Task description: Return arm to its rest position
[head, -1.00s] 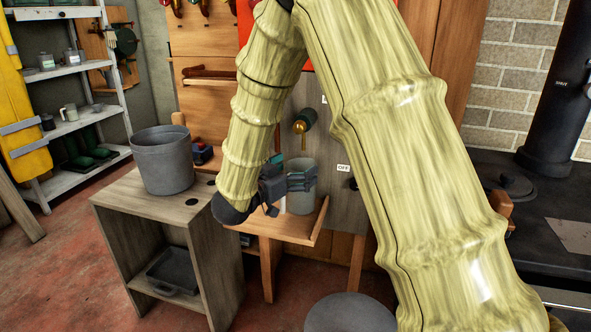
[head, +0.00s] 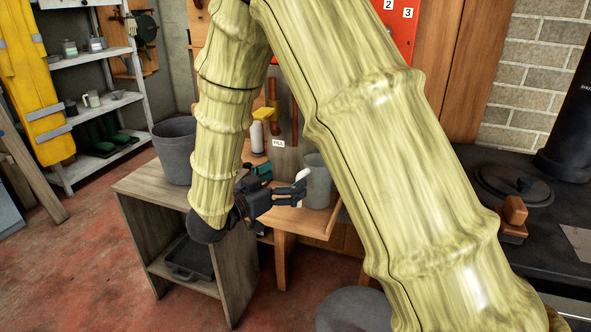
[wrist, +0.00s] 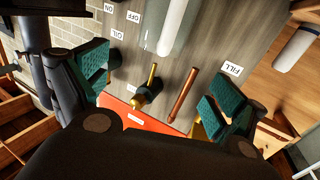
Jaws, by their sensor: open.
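My gripper (head: 290,190) is in the middle of the head view, at the end of my yellow-green arm. It is open, and nothing shows between its fingers. A grey cup (head: 318,180) stands on the small wooden shelf (head: 318,222), just right of the fingertips in the picture; whether they touch it I cannot tell. In the wrist view my gripper (wrist: 155,85) shows two teal-padded fingers spread apart, with a grey panel (wrist: 215,50) beyond them. The arm hides much of the panel in the head view.
A wooden stand (head: 150,190) with a grey bucket (head: 174,150) is left of my gripper. A round grey stool top (head: 355,310) is below. A dark stove top (head: 545,225) is at right. A brass spout (wrist: 148,92) and copper pipe (wrist: 183,95) are on the panel.

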